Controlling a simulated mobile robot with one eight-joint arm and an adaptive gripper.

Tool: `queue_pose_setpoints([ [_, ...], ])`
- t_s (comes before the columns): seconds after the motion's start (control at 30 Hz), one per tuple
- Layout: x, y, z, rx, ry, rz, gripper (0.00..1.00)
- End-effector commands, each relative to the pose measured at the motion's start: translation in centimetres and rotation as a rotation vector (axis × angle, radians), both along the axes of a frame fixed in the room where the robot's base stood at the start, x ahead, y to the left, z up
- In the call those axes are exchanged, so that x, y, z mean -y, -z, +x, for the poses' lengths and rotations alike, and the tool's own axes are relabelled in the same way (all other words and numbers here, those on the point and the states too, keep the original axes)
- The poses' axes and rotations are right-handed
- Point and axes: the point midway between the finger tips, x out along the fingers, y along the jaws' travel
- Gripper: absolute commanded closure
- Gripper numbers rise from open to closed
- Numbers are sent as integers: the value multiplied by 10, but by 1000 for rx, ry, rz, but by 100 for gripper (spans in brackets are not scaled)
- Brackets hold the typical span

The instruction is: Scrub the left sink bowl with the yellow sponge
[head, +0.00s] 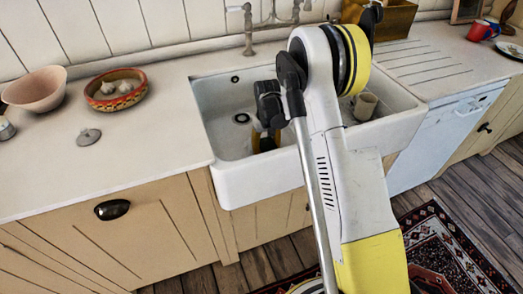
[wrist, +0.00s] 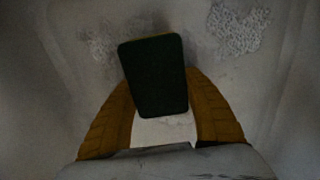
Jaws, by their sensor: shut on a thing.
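The sink's left bowl (head: 222,100) is a white basin under the tap, with a dark drain and a dark overflow hole. My arm reaches down into it. My gripper (head: 264,143) shows only in part there, low in the bowl, much of it hidden by my arm. In the wrist view my gripper (wrist: 160,92) has its orange-brown fingers shut on the sponge (wrist: 155,65), which turns a dark green face with a thin yellowish edge to the camera. Pale speckled patches (wrist: 238,25) mark the bowl surface beyond the sponge. Contact between sponge and bowl cannot be told.
A beige mug (head: 364,105) is in the right bowl. A pink bowl (head: 36,90), a patterned bowl (head: 116,98) and a grey lid-like disc (head: 88,137) are on the left counter. The tap (head: 248,30) rises behind the sink. A red mug (head: 480,31) is far right.

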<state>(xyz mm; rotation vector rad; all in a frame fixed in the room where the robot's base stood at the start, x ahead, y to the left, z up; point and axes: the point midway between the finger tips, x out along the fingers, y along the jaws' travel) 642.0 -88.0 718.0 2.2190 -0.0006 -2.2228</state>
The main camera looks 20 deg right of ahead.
Motion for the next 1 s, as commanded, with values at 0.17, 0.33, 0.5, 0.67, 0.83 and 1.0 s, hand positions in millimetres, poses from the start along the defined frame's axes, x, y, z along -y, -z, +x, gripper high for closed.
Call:
queue_pose_setpoints([
  [0.17, 14, 0, 6, 0, 2, 0, 58],
  [0.33, 25, 0, 11, 0, 1, 0, 58],
  [0.5, 38, 0, 16, 0, 1, 0, 58],
  [0.67, 43, 0, 26, 0, 0, 0, 58],
  [0.83, 48, 0, 38, 0, 0, 0, 58],
  [1.0, 53, 0, 50, 0, 1, 0, 58],
])
